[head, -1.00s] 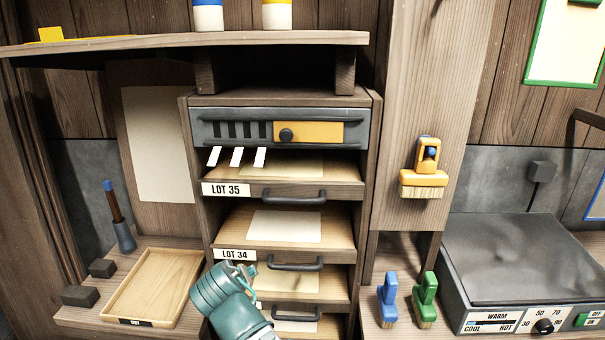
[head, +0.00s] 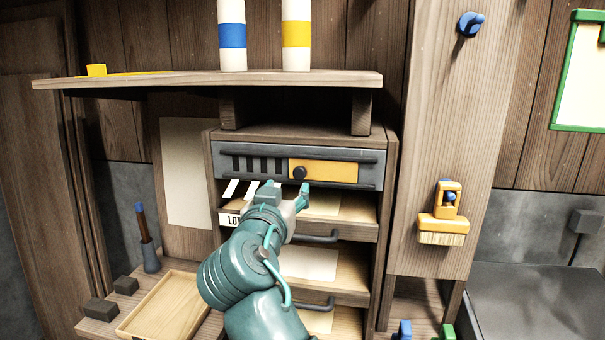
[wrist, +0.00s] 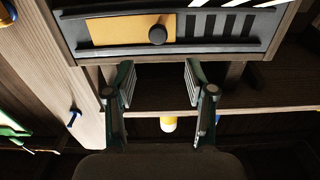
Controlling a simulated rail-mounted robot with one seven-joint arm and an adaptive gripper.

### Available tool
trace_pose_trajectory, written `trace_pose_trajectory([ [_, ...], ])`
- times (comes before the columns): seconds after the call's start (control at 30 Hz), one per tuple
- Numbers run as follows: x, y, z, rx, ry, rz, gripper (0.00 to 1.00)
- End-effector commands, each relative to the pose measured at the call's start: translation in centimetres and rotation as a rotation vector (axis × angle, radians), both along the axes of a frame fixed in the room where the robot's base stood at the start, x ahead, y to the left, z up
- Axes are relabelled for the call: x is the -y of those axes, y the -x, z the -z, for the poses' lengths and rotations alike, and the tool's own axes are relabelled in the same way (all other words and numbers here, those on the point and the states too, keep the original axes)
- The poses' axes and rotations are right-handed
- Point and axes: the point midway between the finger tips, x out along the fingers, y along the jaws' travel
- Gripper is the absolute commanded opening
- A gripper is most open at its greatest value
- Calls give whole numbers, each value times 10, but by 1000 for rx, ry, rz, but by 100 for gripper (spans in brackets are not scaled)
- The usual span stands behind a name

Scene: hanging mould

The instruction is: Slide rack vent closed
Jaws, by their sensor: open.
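The rack vent (head: 240,163) is a grey metal panel at the top of the wooden rack, with several dark slots at its left uncovered. Its yellow slide plate (head: 330,171) covers the right part, and a round black knob (head: 299,172) sits at the plate's left end. My gripper (head: 286,188) is open and empty, just below and in front of the knob in the head view. In the wrist view the picture is turned over: the knob (wrist: 157,35) lies beyond and between the spread fingers (wrist: 158,78), apart from them.
White paper strips (head: 231,188) hang below the slots. Drawer handles (head: 315,238) jut out below my gripper. A wooden shelf (head: 300,86) with striped cylinders (head: 232,35) overhangs the vent. A yellow brush (head: 443,220) hangs on the right post.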

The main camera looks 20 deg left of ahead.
Motion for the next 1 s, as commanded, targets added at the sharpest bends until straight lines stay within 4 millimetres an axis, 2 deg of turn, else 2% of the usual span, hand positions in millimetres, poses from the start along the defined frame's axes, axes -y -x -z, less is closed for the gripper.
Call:
trace_pose_trajectory([
  [0.5, -7, -82, -2, -4, 4, 2, 55],
  [0.7, -8, -97, 0, -3, 2, 1, 55],
  [1.0, -8, -100, 1, -3, 2, -1, 55],
])
